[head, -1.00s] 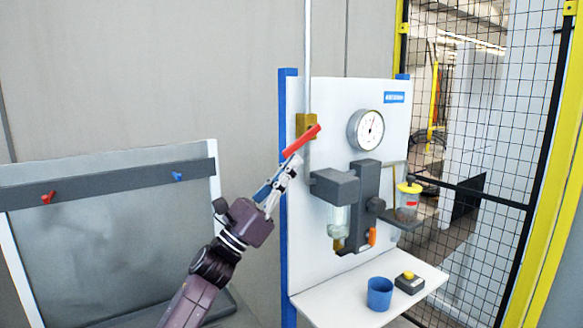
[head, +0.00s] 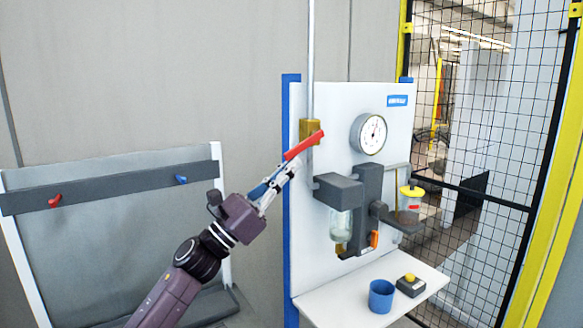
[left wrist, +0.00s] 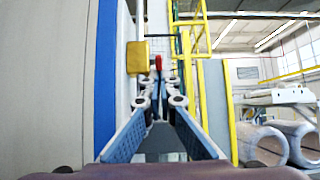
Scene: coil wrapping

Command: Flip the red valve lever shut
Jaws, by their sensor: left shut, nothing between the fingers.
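The red valve lever (head: 303,146) slants from lower left to upper right in the head view, in front of the brass valve body (head: 309,124) on the vertical pipe. In the left wrist view the lever (left wrist: 158,63) is a small red bar just beyond the fingertips, right of the brass body (left wrist: 138,57). My left gripper (head: 289,168) is shut and empty, its tips close below the lever's lower left part. I cannot tell whether they touch it. Its blue fingers also show in the left wrist view (left wrist: 158,88). My right gripper is out of view.
The white panel carries a round gauge (head: 369,133) and a dark filter unit (head: 338,188). A blue cup (head: 381,296) and a yellow-button box (head: 410,285) stand on the white shelf (head: 345,306). A grey rack (head: 110,235) stands left; a mesh fence (head: 490,140) is right.

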